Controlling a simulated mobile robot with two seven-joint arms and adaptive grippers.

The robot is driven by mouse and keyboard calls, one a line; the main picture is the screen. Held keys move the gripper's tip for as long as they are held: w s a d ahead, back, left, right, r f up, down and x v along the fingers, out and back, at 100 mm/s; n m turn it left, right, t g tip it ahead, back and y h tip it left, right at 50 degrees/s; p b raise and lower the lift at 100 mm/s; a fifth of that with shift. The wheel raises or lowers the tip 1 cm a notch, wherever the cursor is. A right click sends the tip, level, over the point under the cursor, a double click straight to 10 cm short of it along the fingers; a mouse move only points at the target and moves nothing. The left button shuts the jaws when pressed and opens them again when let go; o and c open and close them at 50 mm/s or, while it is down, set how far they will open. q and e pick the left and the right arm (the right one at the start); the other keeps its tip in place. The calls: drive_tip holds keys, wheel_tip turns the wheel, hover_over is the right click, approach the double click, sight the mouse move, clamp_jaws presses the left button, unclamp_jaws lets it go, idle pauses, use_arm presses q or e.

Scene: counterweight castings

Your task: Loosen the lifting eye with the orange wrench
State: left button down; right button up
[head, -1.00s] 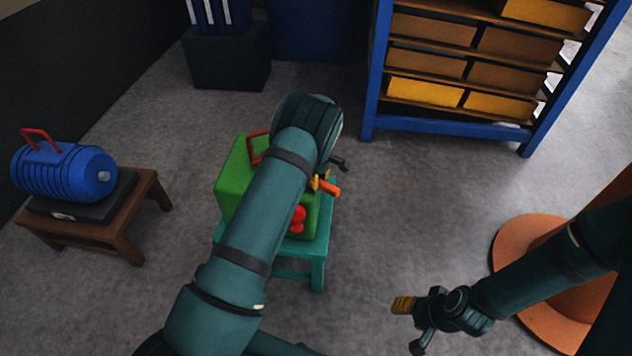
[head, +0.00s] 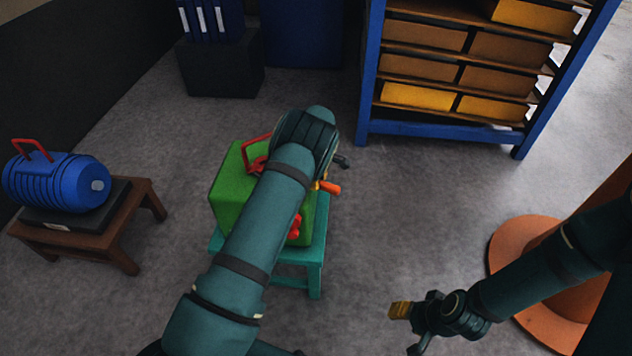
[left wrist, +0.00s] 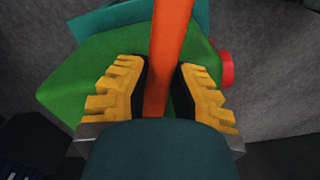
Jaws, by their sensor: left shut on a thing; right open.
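The orange wrench (left wrist: 170,45) runs between the yellow-padded fingers of my left gripper (left wrist: 158,95) in the left wrist view. My left gripper is shut on it. In the head view an orange end of the wrench (head: 329,187) sticks out to the right of my left arm, and the arm hides the rest. The green casting (head: 232,193) stands below the gripper. A red loop (head: 257,139), which looks like the lifting eye, stands at its far side, partly hidden by my arm. I cannot tell whether the wrench touches it. My right gripper (head: 401,311) is open and empty, away from the casting.
The casting rests on a teal stool (head: 315,262). Red knobs (head: 295,228) show on its near right side. A blue ribbed casting (head: 55,182) sits on a brown stool (head: 130,225) at the left. A blue shelf (head: 440,133) stands behind. The floor between the teal stool and my right arm is clear.

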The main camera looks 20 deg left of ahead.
sight(334, 187)
use_arm(q)
drive_tip(key=shift+d, duration=0.1)
idle(0.3)
drive_tip(key=shift+s+d+p, duration=0.15)
drive_tip(key=shift+s+d, duration=0.05)
drive_tip(key=shift+d, duration=1.25)
drive_tip(key=shift+s+d+p, duration=0.15)
drive_tip(key=shift+d, duration=1.25)
drive_tip(key=shift+r+p, duration=2.3)
drive_tip(key=shift+r, duration=1.8)
